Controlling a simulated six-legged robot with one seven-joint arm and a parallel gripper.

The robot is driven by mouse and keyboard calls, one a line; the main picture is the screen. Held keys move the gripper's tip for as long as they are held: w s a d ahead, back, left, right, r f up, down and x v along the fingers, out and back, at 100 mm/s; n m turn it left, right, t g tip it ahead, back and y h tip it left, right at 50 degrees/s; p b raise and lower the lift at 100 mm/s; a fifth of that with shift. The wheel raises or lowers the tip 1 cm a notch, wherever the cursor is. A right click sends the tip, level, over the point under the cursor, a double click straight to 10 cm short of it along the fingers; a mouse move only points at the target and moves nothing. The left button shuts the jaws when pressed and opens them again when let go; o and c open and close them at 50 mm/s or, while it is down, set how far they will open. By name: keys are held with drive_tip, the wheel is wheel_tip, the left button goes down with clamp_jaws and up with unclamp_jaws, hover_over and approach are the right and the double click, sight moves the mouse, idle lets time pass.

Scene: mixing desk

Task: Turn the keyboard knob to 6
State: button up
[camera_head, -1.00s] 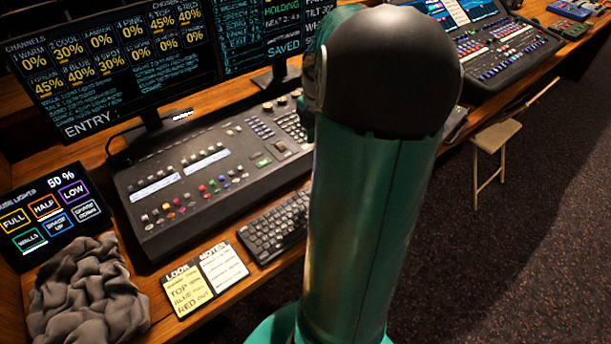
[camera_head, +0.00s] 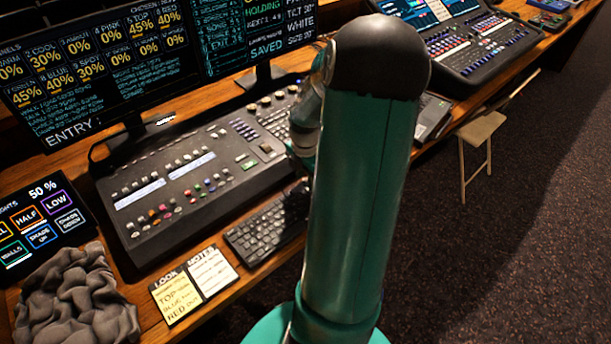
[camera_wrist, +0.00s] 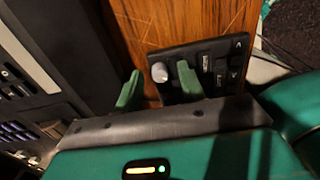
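A silver round knob (camera_wrist: 159,72) stands at the corner of a dark keyboard in the wrist view. The keyboard (camera_wrist: 236,46) has several black keys and lies on the wood desk. My gripper (camera_wrist: 160,68) has two green fingers spread apart, one on each side of the knob in the picture. Whether they touch it cannot be told. No number or pointer on the knob can be read. In the head view the keyboard (camera_head: 262,232) lies in front of the lighting console, its right end hidden by my arm. The knob and fingertips cannot be made out there.
The lighting console (camera_head: 160,217) lies just behind the keyboard. Two note cards (camera_head: 212,272) and a crumpled grey cloth (camera_head: 75,300) lie to its left. A second console (camera_head: 490,45) and a stool (camera_head: 481,128) are at the right.

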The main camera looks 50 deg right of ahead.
clamp_jaws()
